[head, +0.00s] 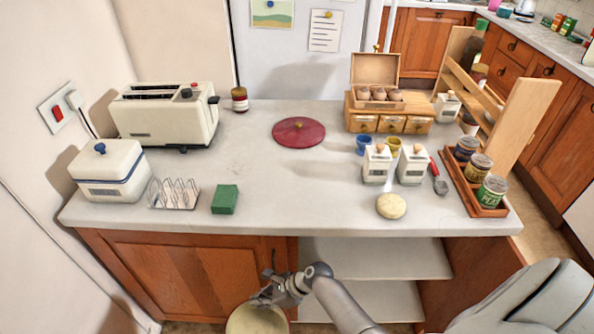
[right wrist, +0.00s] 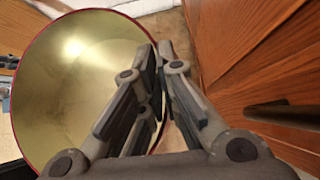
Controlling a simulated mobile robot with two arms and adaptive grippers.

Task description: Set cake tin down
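The cake tin (head: 258,320) is round and open-topped, cut off by the bottom edge of the head view. In the right wrist view the tin (right wrist: 80,80) shows a pale gold inside and a red rim. My right gripper (head: 283,290) is shut on the tin's wall at the rim. In the right wrist view its fingers (right wrist: 158,75) sit on either side of the wall. The tin is in front of the cabinet, below counter height. My left gripper is out of view.
The counter (head: 290,190) is clear in its middle front. A toaster (head: 165,115), bread bin (head: 110,170), toast rack (head: 174,194) and green block (head: 225,199) stand left; canisters (head: 411,165) and a jar tray (head: 466,190) stand right. Open shelves (head: 375,257) lie below.

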